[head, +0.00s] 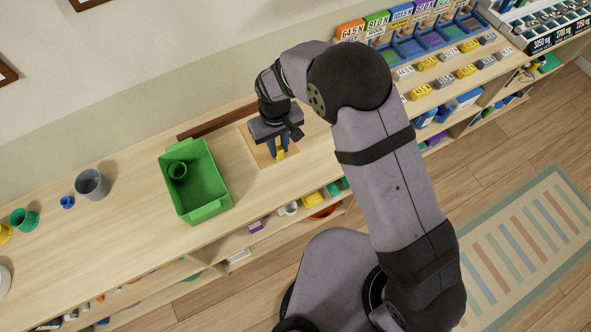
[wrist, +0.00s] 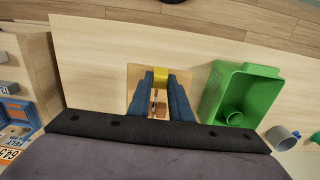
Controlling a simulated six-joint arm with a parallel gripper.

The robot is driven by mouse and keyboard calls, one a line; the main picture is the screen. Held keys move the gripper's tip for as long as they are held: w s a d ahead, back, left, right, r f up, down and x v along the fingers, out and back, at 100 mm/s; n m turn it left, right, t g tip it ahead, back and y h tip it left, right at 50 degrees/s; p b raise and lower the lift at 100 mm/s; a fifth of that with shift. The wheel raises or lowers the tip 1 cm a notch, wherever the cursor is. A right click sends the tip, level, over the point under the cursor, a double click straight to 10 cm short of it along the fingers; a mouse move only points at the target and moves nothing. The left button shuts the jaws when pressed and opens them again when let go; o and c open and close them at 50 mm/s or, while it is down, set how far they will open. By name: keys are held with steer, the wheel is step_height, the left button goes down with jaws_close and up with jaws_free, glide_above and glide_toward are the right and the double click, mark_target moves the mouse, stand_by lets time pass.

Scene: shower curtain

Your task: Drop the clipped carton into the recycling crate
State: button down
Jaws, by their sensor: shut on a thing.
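The green crate (head: 196,180) stands open on the wooden counter, left of my gripper (head: 278,146) in the head view. It also shows to the right in the wrist view (wrist: 242,94). My gripper's blue fingers point down over a square wooden board and are shut on a small yellow carton (head: 280,155). The carton also shows between the fingertips in the wrist view (wrist: 160,77). I cannot make out a clip for certain; a small brownish thing (wrist: 157,104) shows between the fingers. Whether the carton touches the board is hard to tell.
A green cup (head: 178,171) is inside the crate. A grey cup (head: 92,184), a small blue piece (head: 67,202) and another green cup (head: 24,221) stand further left. The wooden board (head: 256,146) lies right of the crate. Coloured bins (head: 405,45) and small blocks line the right.

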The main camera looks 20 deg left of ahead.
steer(key=s+a+b, duration=0.2)
steer(key=s+a, duration=1.4)
steer(key=a, duration=0.4)
steer(key=shift+s+a+b, duration=0.2)
steer(key=shift+s+b, duration=0.05)
steer(key=shift+b, duration=0.15)
stand_by(1.4)
steer(key=shift+f, duration=0.15)
stand_by(1.0)
step_height(320, 180, down, 11)
steer(key=b, duration=0.7)
steer(key=shift+r+b, duration=0.2)
steer(key=shift+b, duration=0.15)
steer(key=c, duration=1.5)
jaws_free()
steer(key=shift+c, duration=0.2)
